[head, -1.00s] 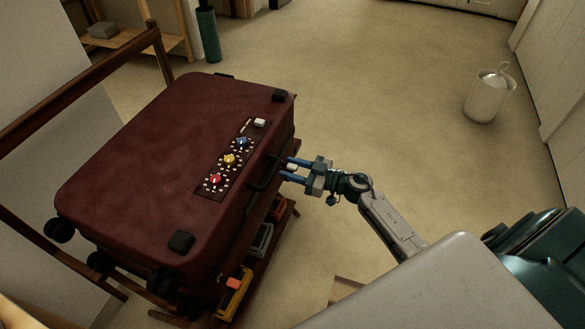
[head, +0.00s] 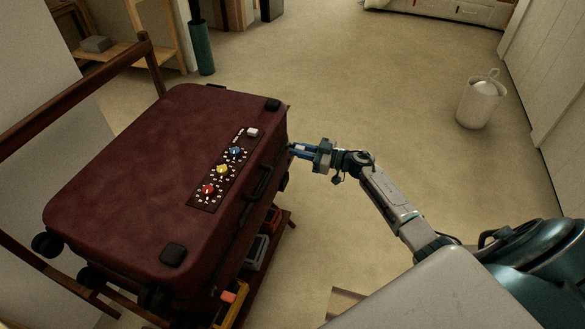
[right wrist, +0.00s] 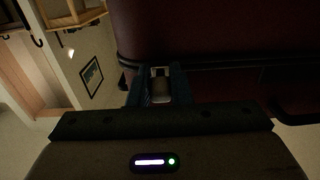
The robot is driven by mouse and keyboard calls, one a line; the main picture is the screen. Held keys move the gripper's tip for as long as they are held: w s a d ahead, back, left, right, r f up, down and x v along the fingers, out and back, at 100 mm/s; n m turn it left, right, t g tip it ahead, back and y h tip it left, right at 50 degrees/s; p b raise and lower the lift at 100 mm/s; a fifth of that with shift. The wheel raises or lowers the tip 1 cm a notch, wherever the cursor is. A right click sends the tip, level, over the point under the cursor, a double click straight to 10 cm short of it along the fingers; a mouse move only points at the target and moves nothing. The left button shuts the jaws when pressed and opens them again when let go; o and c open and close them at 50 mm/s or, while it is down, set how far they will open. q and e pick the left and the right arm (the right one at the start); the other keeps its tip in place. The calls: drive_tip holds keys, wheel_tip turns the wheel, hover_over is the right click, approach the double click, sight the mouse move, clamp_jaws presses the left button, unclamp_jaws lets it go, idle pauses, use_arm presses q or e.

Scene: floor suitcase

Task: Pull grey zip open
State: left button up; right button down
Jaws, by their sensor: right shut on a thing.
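A dark red suitcase (head: 130,165) lies flat on a wooden stand, and its lid looks shut. My right gripper (head: 292,149) is at the suitcase's right side, beyond the black handle (head: 259,183) and near the far corner. In the right wrist view its blue fingers (right wrist: 159,84) are shut on the small grey zip pull (right wrist: 160,90), close to the dark seam. In the head view the pull is too small and covered to make out. My left gripper is in neither view.
A panel with red, yellow and blue knobs (head: 222,170) is on the suitcase top. The wooden stand (head: 285,222) holds several items underneath. A white bin (head: 474,103) stands on the floor at right. The floor between is clear.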

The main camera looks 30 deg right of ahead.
drive_tip(key=shift+w+d, duration=0.75)
drive_tip(key=shift+d, duration=0.05)
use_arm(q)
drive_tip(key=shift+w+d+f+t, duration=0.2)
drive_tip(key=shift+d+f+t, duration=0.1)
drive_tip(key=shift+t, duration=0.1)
use_arm(e)
drive_tip(key=shift+d+r, duration=0.1)
drive_tip(key=c, duration=1.3)
unclamp_jaws()
drive_tip(key=shift+w, duration=0.1)
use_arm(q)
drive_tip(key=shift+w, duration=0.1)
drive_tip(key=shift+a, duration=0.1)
use_arm(e)
drive_tip(key=v, duration=1.1)
